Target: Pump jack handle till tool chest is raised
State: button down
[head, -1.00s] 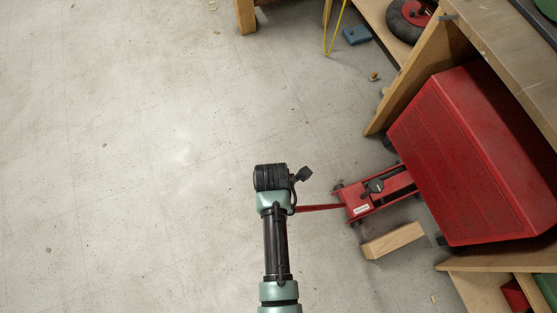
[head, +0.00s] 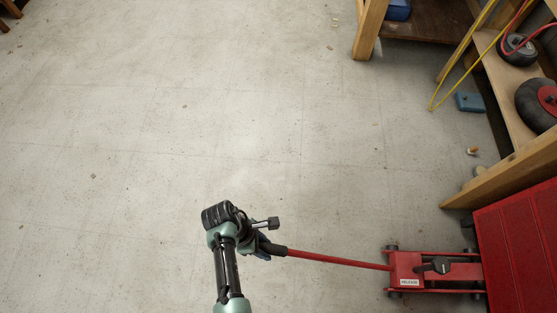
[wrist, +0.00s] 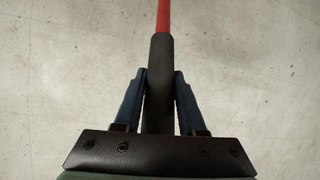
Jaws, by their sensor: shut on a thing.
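The red floor jack (head: 406,268) lies at the lower right of the head view, its far end reaching the red tool chest (head: 522,245). The chest is cut off by the right edge, and its underside is hidden. The jack handle (head: 335,260) is a red bar running left from the jack to a black grip. My gripper (head: 265,247) is shut on that grip. In the wrist view its two blue fingers (wrist: 160,75) press the black grip from both sides, with the red bar (wrist: 163,15) beyond. I cannot tell the chest's height from above.
A wooden bench post (head: 369,30) stands at the top, and a wooden shelf edge (head: 510,180) is at the right. A blue item (head: 469,102) and a small scrap (head: 472,151) lie on the floor. The concrete floor (head: 180,120) is clear at left.

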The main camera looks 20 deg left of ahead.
jog(key=shift+h, duration=0.6)
jog(key=a+f+b, duration=0.1)
jog(key=f+b, duration=0.1)
jog(key=s+a+f+b, duration=0.1)
jog(key=f, duration=0.1)
jog(key=shift+a, duration=0.3)
jog(key=c, duration=0.5)
grip_release()
jog(key=p+v, duration=0.4)
jog(key=v, duration=0.9)
jog(key=shift+s, duration=0.15)
